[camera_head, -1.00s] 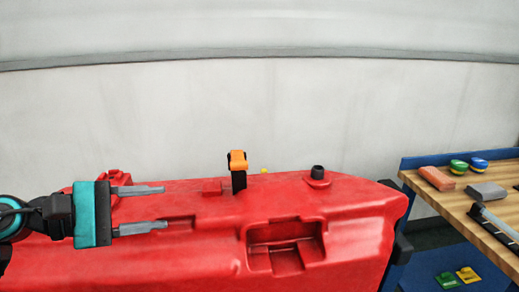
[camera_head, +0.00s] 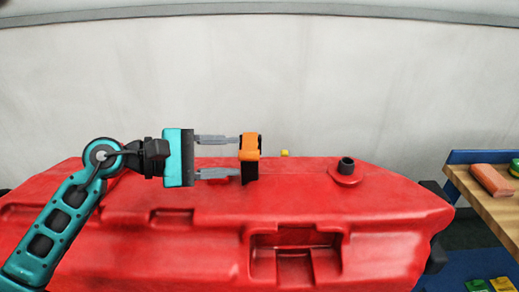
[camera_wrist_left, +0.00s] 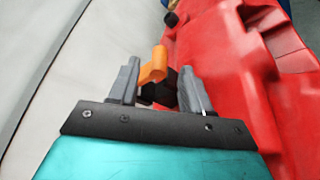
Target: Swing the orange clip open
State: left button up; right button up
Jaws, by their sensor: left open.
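The orange clip (camera_head: 249,146) sits on a black fitting (camera_head: 249,172) on top of the red tank (camera_head: 200,215). My left gripper (camera_head: 239,157) is open, its two fingers pointing right with their tips at the clip's left side. In the left wrist view the orange clip (camera_wrist_left: 154,65) shows between the fingers and beyond them, with its black fitting (camera_wrist_left: 163,88). Whether a finger touches the clip I cannot tell. My right gripper is not in view.
A black cap (camera_head: 346,165) stands on the tank right of the clip, and a small yellow part (camera_head: 284,153) shows behind. A wooden bench (camera_head: 497,212) with a reddish block (camera_head: 491,180) stands at the right. The pale wall behind is bare.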

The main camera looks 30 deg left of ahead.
aim_at(259, 156)
pick_arm(q)
jog(key=p+x, duration=0.1)
jog(key=x, duration=0.6)
jog(key=shift+c, duration=0.4)
grip_shut()
jog(key=shift+f, duration=0.1)
